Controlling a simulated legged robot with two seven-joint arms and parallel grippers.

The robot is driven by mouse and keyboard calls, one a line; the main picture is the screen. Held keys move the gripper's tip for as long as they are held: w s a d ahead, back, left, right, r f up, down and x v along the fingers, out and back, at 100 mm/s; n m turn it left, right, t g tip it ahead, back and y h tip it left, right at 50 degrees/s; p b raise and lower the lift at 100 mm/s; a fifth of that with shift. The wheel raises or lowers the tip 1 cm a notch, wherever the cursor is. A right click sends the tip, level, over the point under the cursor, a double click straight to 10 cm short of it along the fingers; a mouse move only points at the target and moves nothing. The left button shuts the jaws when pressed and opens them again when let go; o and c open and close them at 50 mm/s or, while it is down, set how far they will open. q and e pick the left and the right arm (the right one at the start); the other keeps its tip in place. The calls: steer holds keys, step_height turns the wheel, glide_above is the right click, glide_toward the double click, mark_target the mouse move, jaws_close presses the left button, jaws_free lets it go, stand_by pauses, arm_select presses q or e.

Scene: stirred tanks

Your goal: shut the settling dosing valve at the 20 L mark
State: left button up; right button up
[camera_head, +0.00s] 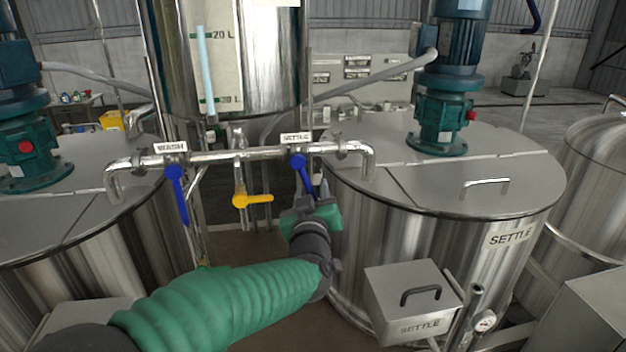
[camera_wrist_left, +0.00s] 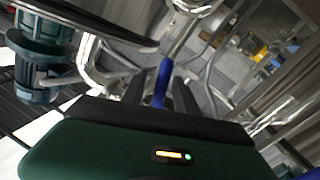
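The settling dosing valve has a blue lever (camera_head: 302,172) under the SETTLE label (camera_head: 297,137) on the horizontal steel pipe. The lever hangs down, tilted slightly right, across the pipe. In the left wrist view the lever (camera_wrist_left: 164,76) reaches between my two dark fingers (camera_wrist_left: 160,95), which stand apart with a visible gap; contact cannot be told. The sight tube (camera_head: 206,70) on the tank shows a pale blue column, its top slightly above the 20 L mark (camera_head: 222,36). My right gripper is out of view.
A blue WASH lever (camera_head: 178,194) hangs down on the same pipe at left. A yellow lever (camera_head: 253,200) lies level between them. The SETTLE tank (camera_head: 450,240) stands close at right, with a grey box (camera_head: 412,298) on its front.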

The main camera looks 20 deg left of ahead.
arm_select(q)
steer(key=shift+x, duration=1.05)
steer(key=shift+a, duration=0.1)
steer(key=shift+c, duration=1)
jaws_close()
